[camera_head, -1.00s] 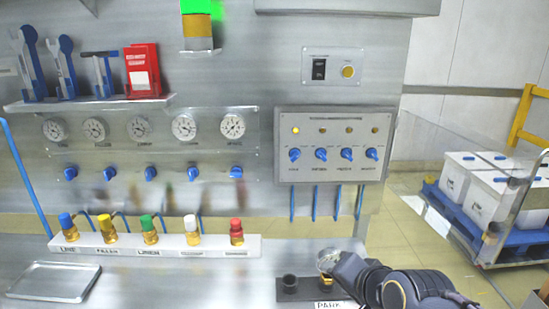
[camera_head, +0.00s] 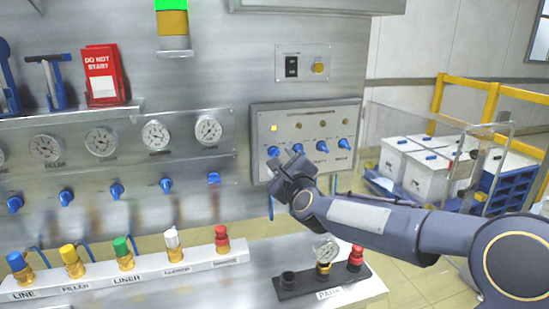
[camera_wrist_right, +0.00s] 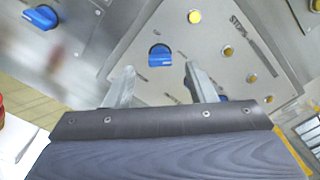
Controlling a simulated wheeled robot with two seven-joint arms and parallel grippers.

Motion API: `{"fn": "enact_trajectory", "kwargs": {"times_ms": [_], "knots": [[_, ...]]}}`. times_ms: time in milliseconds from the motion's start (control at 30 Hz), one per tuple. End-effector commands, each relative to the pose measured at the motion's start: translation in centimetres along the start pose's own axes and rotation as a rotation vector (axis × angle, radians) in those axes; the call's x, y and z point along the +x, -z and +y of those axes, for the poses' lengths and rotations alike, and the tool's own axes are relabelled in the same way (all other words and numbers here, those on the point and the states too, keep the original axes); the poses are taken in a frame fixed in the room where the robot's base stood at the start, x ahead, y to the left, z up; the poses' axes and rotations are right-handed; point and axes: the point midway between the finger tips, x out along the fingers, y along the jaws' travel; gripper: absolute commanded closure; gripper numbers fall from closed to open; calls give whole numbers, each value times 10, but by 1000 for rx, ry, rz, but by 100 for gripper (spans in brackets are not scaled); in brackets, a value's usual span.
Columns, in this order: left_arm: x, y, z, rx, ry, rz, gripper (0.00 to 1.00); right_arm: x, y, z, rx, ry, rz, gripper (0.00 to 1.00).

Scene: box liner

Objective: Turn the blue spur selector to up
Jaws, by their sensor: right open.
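A grey control panel (camera_head: 305,110) carries a row of blue selectors under small indicator lights. The leftmost blue selector (camera_head: 273,151) is just above my right gripper (camera_head: 285,163) in the head view. In the right wrist view this blue selector (camera_wrist_right: 160,54) lies ahead of the open, empty fingers (camera_wrist_right: 159,76), roughly in line with the gap. Whether they touch it cannot be told. Another blue selector (camera_wrist_right: 223,98) is partly hidden by the right finger. The selector labels are too small to read, so I cannot tell which is the spur selector. My left gripper is out of view.
A second row of blue knobs (camera_head: 116,190) sits under gauges (camera_head: 101,141) to the left. Below are coloured fittings on a white strip (camera_head: 145,262) and a black park holder (camera_head: 300,293). A cart with white boxes (camera_head: 425,170) stands to the right.

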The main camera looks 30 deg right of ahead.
Motion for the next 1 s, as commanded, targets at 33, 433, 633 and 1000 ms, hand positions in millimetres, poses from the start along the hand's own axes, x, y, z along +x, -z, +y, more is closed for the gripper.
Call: {"fn": "enact_trajectory", "kwargs": {"times_ms": [33, 433, 633, 1000], "knots": [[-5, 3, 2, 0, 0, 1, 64, 8, -4, -2, 10, -4, -5, 50], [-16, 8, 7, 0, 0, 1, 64, 45, -1, 0, -1, -2, 1, 50], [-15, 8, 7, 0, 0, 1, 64, 48, 0, 1, -4, -3, 1, 50], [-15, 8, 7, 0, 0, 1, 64, 47, 0, 1, -4, -2, 1, 82]]}}
